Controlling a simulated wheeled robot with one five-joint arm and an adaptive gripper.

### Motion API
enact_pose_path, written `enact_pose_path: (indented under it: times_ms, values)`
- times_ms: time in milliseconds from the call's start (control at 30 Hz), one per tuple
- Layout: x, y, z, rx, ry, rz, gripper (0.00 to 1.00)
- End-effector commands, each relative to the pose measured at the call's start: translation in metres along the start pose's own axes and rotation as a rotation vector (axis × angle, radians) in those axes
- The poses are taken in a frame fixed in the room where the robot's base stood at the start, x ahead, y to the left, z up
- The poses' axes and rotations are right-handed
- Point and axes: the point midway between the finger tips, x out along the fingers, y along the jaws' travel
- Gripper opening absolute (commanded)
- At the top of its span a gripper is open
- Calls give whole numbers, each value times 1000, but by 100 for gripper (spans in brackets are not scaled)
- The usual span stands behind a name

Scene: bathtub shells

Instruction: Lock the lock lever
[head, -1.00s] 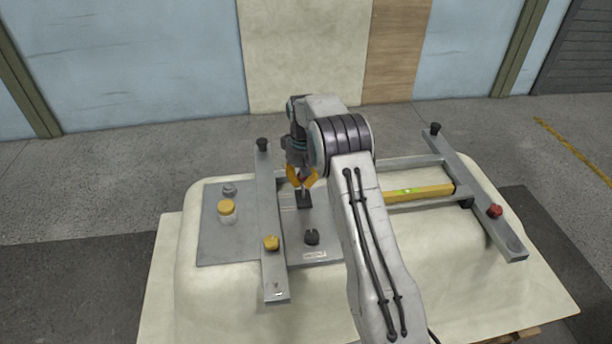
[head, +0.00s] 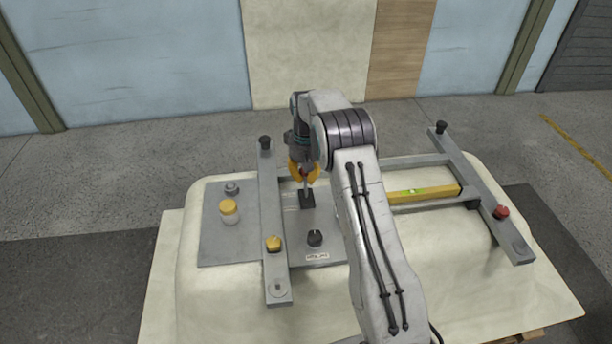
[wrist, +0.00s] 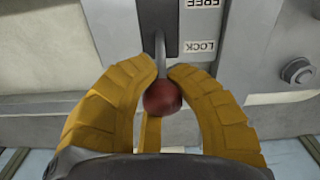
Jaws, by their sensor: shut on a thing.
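The lock lever shows in the wrist view as a dark red ball knob (wrist: 162,97) on a thin grey rod (wrist: 160,52) that comes out of a dark slot. A LOCK label (wrist: 197,47) and a FREE label (wrist: 202,3) sit beside the slot; the rod lies nearer LOCK. My gripper (wrist: 161,75) has its yellow fingers shut around the knob. In the head view my gripper (head: 303,174) is above the lever's black base (head: 307,199) on the grey plate. My fingers mostly hide the knob there.
A grey frame bar (head: 271,215) with a yellow knob (head: 273,243) stands just left of my gripper. A yellow level (head: 425,193) and a red knob (head: 501,212) are to the right.

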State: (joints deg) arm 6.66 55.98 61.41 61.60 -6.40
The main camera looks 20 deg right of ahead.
Motion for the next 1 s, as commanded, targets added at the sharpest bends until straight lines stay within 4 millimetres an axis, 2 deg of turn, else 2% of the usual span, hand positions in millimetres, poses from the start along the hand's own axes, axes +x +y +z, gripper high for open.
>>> enact_pose_path:
  times_ms: [400, 433, 800, 867, 1000]
  values:
    - [-2, -2, -4, -4, 14, 1, 0]
    - [-2, -2, -4, -4, 14, 1, 14]
    - [0, -1, -1, -2, 5, 1, 48]
    - [0, -1, -1, -2, 4, 0, 53]
    - [0, -1, -1, -1, 3, 0, 53]
